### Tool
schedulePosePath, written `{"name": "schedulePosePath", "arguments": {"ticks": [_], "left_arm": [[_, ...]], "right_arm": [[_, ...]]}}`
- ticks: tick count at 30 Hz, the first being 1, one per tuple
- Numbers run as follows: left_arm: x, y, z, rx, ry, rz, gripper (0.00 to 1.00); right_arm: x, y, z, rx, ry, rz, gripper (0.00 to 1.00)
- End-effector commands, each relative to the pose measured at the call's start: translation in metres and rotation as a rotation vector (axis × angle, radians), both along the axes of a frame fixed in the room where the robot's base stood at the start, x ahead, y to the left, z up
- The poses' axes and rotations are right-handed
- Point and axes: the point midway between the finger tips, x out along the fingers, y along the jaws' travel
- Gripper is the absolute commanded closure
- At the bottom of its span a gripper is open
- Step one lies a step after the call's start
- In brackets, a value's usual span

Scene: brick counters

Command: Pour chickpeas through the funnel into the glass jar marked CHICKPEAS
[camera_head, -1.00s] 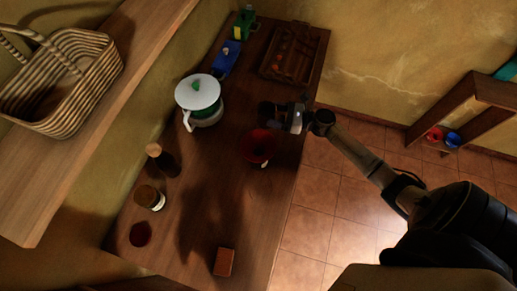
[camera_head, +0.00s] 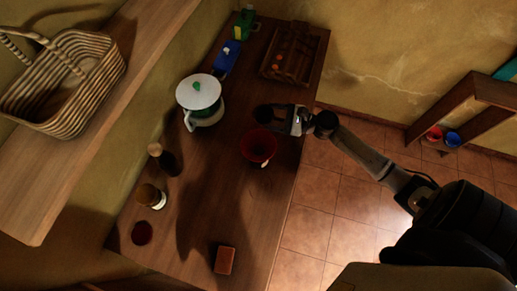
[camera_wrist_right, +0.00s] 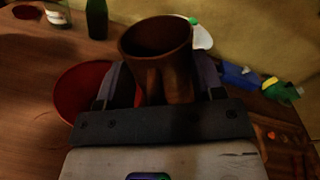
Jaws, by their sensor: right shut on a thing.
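My right gripper (camera_head: 283,118) is shut on a brown mug (camera_wrist_right: 157,50), which shows dark in the head view (camera_head: 265,115). In the wrist view the mug looks upright, its handle between the fingers; its inside is dark and I cannot see chickpeas. A red funnel (camera_head: 258,146) is just below the mug in the head view; in the wrist view it shows as a red bowl shape (camera_wrist_right: 82,92) left of the mug. A small pale bit shows by the funnel's lower edge. The glass jar marked CHICKPEAS cannot be made out; the funnel may hide it. My left gripper is out of view.
A lidded white pot (camera_head: 199,93), a blue item (camera_head: 227,57), a green bottle (camera_head: 244,22) and a wooden crate (camera_head: 290,55) stand farther along the counter. A dark bottle (camera_head: 167,163), a lidded jar (camera_head: 151,197) and a brick-coloured block (camera_head: 225,260) are nearer.

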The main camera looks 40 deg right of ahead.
Motion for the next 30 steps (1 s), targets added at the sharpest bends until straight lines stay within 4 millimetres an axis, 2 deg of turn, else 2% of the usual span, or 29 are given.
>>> {"name": "schedulePosePath", "arguments": {"ticks": [8, 17, 30], "left_arm": [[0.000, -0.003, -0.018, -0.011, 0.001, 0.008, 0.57], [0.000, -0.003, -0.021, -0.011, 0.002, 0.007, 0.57], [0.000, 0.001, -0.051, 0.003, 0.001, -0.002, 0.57]], "right_arm": [[-0.007, 0.012, -0.010, -0.119, -0.074, 0.003, 0.75], [-0.010, 0.017, -0.001, -0.247, -0.153, 0.003, 0.75], [-0.011, 0.019, -0.016, -0.435, -0.268, 0.004, 0.75]]}}
